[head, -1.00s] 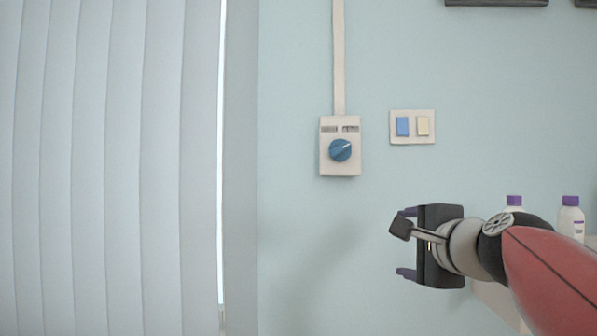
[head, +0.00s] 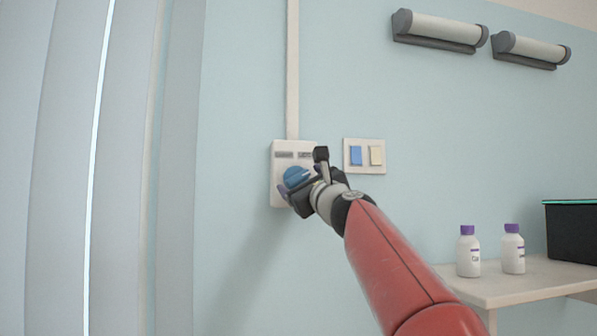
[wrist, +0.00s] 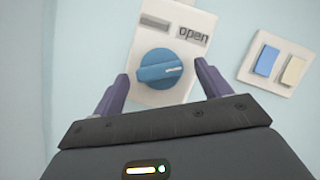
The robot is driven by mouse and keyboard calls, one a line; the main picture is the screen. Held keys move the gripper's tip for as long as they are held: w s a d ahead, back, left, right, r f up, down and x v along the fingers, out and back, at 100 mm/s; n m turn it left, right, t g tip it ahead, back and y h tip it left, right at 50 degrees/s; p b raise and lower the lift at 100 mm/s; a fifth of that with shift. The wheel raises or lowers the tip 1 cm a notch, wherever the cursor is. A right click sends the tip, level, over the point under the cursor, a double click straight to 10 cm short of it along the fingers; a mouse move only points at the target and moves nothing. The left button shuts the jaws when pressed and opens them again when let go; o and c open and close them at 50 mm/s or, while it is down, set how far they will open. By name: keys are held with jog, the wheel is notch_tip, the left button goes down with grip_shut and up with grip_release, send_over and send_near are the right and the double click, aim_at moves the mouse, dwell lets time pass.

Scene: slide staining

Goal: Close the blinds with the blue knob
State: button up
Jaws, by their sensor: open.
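The blue knob (head: 296,177) is on a white control box (head: 279,188) fixed to the wall. In the wrist view the knob (wrist: 159,69) has a white pointer mark aimed right, slightly up. The label at the box's upper right reads "open"; the other label is too blurred to read. My gripper (wrist: 160,90) is open, with one purple finger on each side of the knob, and I cannot tell whether they touch it. In the head view my gripper (head: 299,192) partly covers the knob and box. The grey blinds (head: 62,150) hang at the left with a bright narrow gap.
A switch plate (head: 364,168) with a blue and a cream switch is just right of the box. Two white bottles (head: 468,255) with purple caps and a black bin (head: 575,232) stand on a shelf (head: 500,287) at lower right. Two wall lamps (head: 440,30) are above.

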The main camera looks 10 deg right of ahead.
jog(key=shift+x, duration=0.75)
jog(key=c, duration=1)
